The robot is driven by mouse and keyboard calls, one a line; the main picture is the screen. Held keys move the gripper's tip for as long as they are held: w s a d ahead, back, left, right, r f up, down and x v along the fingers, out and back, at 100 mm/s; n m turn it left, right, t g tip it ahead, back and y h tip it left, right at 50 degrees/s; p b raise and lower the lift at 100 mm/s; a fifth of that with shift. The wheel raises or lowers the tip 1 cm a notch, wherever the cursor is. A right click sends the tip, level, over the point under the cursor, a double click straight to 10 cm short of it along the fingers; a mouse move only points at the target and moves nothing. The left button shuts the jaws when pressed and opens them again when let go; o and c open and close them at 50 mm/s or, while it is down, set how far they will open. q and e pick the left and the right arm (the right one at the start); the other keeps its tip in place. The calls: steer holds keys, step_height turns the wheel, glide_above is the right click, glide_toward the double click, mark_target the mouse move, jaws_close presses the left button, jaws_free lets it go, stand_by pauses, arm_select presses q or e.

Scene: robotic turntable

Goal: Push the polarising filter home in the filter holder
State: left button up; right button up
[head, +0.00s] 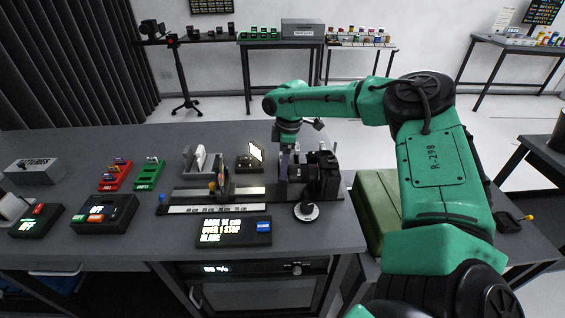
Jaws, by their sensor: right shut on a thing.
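My right gripper (289,149) reaches down from my green arm at the right end of the rail, just left of the black camera (324,174). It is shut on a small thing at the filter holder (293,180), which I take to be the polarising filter. The filter is mostly hidden by the fingers and too small to make out, so I cannot tell how deep it sits in the holder. The holder is dark and stands on the rail beside the camera. My left gripper is not in view.
A dark rail with a pale scale (215,208) runs along the bench. A lit display (234,231) reads "over 1 stop" and "glare". A lit lamp panel (251,157), a red rack (115,175) and a green rack (148,174) stand to the left.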

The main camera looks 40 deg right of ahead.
steer(key=o, duration=1.2)
step_height(320, 180, up, 14)
steer(key=s+d+b, duration=0.1)
steer(key=shift+d+r, duration=0.2)
steer(key=shift+s, duration=0.1)
